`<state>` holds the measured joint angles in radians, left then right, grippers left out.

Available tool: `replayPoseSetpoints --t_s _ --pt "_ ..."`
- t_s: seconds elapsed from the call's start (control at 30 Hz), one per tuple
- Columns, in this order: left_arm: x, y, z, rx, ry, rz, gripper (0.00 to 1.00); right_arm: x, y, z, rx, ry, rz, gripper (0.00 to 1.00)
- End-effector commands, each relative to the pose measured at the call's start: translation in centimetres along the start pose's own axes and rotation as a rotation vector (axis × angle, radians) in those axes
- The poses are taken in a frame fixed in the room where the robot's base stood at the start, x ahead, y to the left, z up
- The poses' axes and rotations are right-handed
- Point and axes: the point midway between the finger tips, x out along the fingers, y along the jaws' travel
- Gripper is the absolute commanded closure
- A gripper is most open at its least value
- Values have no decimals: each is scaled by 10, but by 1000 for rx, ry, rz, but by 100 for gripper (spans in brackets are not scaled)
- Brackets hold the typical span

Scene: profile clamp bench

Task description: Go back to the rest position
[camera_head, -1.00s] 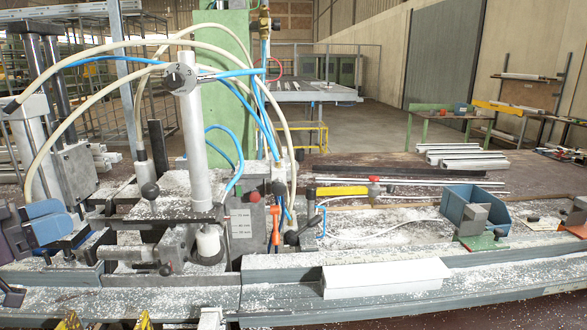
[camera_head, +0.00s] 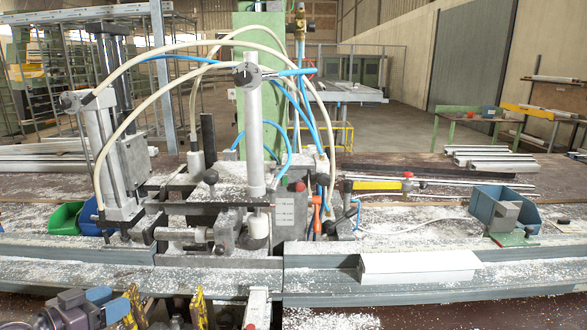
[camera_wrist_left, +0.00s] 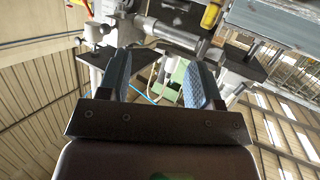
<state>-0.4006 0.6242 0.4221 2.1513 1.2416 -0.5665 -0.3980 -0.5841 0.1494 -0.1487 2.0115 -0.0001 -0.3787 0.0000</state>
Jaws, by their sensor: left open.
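My left gripper (camera_head: 107,303) is at the lower left of the head view, in front of the bench's front edge. Its blue-padded jaws are open and hold nothing. In the left wrist view the two jaws (camera_wrist_left: 160,85) stand wide apart with a clear gap between them. The profile clamp (camera_head: 235,230), with its upright light cylinder, stands on the bench beyond the gripper and apart from it. A white profile piece (camera_head: 418,267) lies on the front rail to the right. My right gripper is in neither view.
The bench (camera_head: 400,225) is strewn with white chips. Yellow parts (camera_head: 198,308) and a white part (camera_head: 258,308) stick up at its front edge, right of my left gripper. A blue bin (camera_head: 505,208) stands right; a green bin (camera_head: 66,222) stands left. Hoses arch over the clamp.

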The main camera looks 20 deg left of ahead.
Motion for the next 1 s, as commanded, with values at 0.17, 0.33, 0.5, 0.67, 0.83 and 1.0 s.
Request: replayPoseSetpoints --t_s 0.17,0.33,0.5,0.67,0.83,1.0 --pt "7 22 89 -20 -111 -89 41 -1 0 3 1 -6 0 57" --pt "8 58 160 -12 -201 -147 41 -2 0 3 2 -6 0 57" --pt "7 108 220 11 -273 -177 41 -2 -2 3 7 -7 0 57" --pt "6 160 258 44 -316 -183 41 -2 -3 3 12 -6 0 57" --pt "6 195 276 71 -332 -180 41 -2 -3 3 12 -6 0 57" --pt "6 206 280 82 -335 -178 41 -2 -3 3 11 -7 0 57"
